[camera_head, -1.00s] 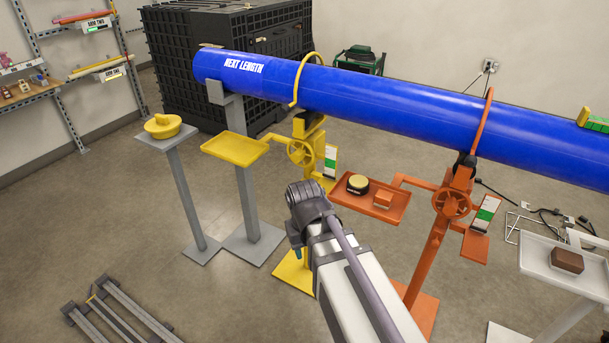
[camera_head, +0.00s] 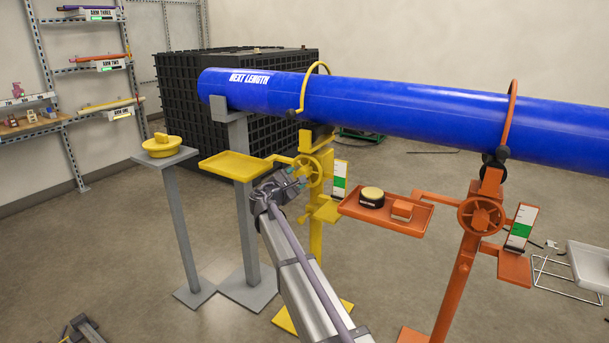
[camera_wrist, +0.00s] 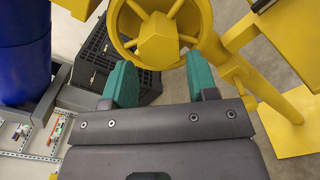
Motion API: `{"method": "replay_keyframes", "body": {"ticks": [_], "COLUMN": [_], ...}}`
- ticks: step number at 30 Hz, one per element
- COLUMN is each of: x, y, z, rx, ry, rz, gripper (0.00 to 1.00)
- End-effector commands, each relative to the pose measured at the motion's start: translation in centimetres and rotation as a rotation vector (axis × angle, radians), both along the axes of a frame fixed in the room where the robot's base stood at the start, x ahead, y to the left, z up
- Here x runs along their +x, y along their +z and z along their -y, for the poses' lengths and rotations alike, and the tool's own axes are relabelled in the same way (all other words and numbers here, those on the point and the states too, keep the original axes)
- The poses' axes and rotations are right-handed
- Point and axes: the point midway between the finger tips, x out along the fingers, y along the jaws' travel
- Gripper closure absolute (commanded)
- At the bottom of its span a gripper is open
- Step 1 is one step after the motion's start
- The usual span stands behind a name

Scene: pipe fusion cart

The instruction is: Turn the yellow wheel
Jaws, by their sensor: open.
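The yellow wheel (camera_head: 309,170) is a spoked handwheel on the yellow stand, below the blue pipe. In the wrist view the wheel (camera_wrist: 157,38) fills the top centre, with its rim, spokes and hexagonal hub showing. My gripper (camera_head: 292,182) is just left of and slightly below the wheel in the head view. In the wrist view my gripper (camera_wrist: 161,76) is open, its two teal fingers apart, with the wheel's lower rim beyond and between them. Nothing is held. I cannot tell whether a finger touches the rim.
A blue pipe (camera_head: 400,110) runs above. A yellow tray (camera_head: 235,165) is left of the wheel, and an orange tray (camera_head: 428,222) with small items is right. A green-and-white gauge (camera_head: 340,180) stands close beside the wheel. The orange wheel (camera_head: 481,215) is farther right.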

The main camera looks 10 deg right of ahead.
Motion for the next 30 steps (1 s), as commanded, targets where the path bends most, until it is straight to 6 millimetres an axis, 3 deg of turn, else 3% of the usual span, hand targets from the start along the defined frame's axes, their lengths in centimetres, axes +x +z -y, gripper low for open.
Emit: {"method": "replay_keyframes", "body": {"ticks": [3, 7, 17, 30], "x": [2.3, 3.8, 4.3, 4.3], "y": [0.0, 0.0, 0.0, 0.0], "z": [2.1, 3.7, 4.5, 4.4], "rx": [0.001, 0.002, 0.002, 0.002], "ry": [-0.002, -0.001, -0.001, -0.001], "rz": [0.000, 0.001, 0.000, 0.000], "gripper": [0.47, 0.47, 0.47, 0.87]}}
